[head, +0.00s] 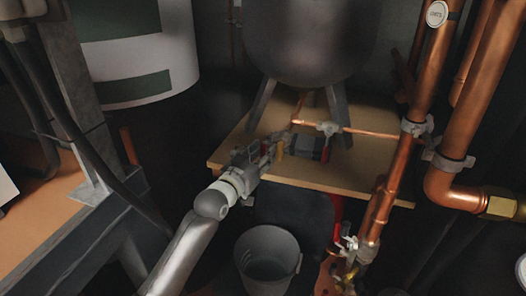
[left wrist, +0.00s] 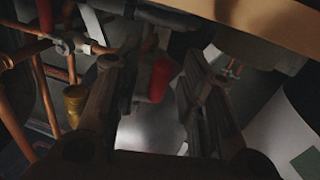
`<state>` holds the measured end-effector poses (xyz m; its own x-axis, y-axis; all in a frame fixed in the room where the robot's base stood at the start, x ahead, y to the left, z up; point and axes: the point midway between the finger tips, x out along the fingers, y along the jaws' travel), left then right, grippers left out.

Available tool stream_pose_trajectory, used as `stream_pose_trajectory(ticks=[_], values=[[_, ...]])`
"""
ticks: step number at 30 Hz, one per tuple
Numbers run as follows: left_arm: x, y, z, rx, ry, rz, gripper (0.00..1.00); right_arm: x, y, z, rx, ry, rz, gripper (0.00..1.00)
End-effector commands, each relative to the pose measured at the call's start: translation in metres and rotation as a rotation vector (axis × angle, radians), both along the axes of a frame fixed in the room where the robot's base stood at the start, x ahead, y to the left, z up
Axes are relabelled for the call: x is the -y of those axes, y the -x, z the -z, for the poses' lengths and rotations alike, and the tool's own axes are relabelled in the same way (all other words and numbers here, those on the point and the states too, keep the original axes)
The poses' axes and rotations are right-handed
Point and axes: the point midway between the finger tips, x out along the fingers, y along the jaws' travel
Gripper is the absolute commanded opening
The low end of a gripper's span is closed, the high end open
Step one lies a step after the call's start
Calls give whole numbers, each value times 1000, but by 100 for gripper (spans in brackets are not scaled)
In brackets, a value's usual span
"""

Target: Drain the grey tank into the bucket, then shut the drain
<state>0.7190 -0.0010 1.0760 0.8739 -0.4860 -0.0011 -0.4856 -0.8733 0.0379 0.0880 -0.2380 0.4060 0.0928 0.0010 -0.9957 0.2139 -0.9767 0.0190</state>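The grey tank (head: 310,45) stands on legs on a wooden board at the top middle of the head view. A thin copper pipe with a grey fitting (head: 327,128) runs below it, with a small red part (head: 325,150) close by. The grey bucket (head: 267,262) stands below the board and looks empty. My left gripper (head: 272,148) is at the board's front edge, by a small brass-coloured part (head: 280,147). In the left wrist view its fingers (left wrist: 155,75) are apart, with a red part (left wrist: 160,80) showing between or beyond them; contact cannot be told. My right gripper is not visible.
Thick copper pipes (head: 400,170) with clamps and a red-handled brass valve (head: 350,250) stand right of the bucket. A large white-and-green cylinder (head: 140,50) stands at the back left. The wooden board (head: 370,180) overhangs the dark space behind the bucket.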

Motion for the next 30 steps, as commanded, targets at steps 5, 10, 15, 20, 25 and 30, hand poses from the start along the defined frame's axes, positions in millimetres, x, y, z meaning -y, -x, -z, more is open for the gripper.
stream_pose_trajectory(ticks=[5, 10, 15, 20, 25, 30], values=[[3, -5, 0, 1, 0, 0, 36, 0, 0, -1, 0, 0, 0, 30], [3, -5, 0, 1, 0, 0, 36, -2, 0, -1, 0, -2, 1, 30], [3, -5, 0, 1, 0, 0, 24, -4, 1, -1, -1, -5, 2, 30], [3, -5, 0, 1, 0, 0, 3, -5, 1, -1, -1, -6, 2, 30], [3, -5, 0, 2, 1, 0, 0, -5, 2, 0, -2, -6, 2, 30], [3, -8, 6, 38, 12, 0, 0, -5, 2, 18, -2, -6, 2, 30]])
